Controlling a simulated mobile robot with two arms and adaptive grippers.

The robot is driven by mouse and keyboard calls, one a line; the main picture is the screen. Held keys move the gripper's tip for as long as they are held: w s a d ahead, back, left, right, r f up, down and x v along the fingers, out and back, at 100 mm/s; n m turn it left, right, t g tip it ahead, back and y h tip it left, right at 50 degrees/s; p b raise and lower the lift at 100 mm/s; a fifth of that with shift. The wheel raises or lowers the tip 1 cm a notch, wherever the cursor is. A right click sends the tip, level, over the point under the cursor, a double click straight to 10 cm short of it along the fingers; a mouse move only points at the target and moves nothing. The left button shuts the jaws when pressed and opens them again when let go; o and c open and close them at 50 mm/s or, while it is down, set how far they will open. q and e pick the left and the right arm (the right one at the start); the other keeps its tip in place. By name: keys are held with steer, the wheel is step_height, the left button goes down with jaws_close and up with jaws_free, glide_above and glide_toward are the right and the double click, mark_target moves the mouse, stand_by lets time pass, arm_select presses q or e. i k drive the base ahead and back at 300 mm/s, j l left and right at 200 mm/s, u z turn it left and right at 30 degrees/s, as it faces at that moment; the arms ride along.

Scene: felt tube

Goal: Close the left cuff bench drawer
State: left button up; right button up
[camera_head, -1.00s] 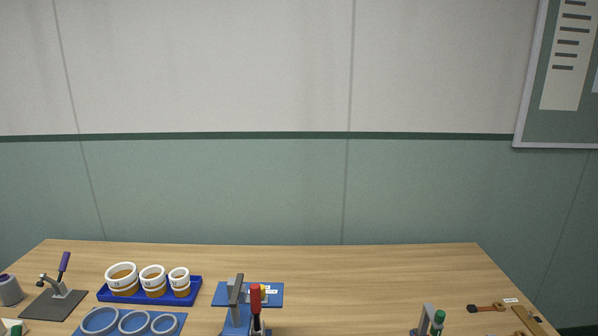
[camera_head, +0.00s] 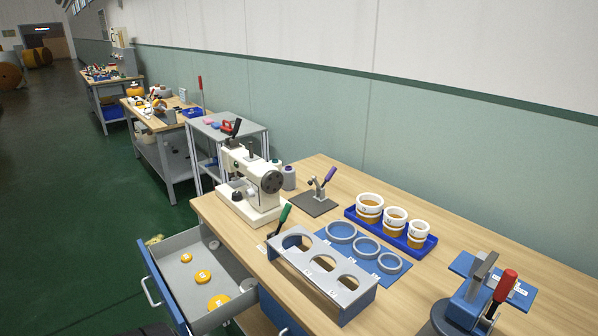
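The open drawer (camera_head: 168,262) sticks out from the left front of the wooden bench (camera_head: 330,172). Its front panel is blue with a pale bar handle (camera_head: 150,291). Several small orange-yellow discs (camera_head: 203,276) and a pale round piece (camera_head: 248,285) lie on its grey floor. Neither of my grippers shows in the head view.
On the bench stand a white sewing machine (camera_head: 248,186), a grey stand with round holes (camera_head: 322,272), a blue plate with rings (camera_head: 366,245), a blue tray of white-and-orange cups (camera_head: 422,246) and a red-handled clamp (camera_head: 503,287). Green floor (camera_head: 80,200) lies open to the left.

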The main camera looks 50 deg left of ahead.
mark_target(186, 301)
steer(key=u, duration=0.4)
steer(key=k+u, duration=0.1)
steer(key=u, duration=0.35)
steer(key=l+u, duration=0.1)
steer(key=u, duration=0.3)
steer(key=k+u, duration=0.1)
steer(key=u, duration=0.75)
steer(key=k+j+u, duration=0.1)
steer(key=u, duration=0.3)
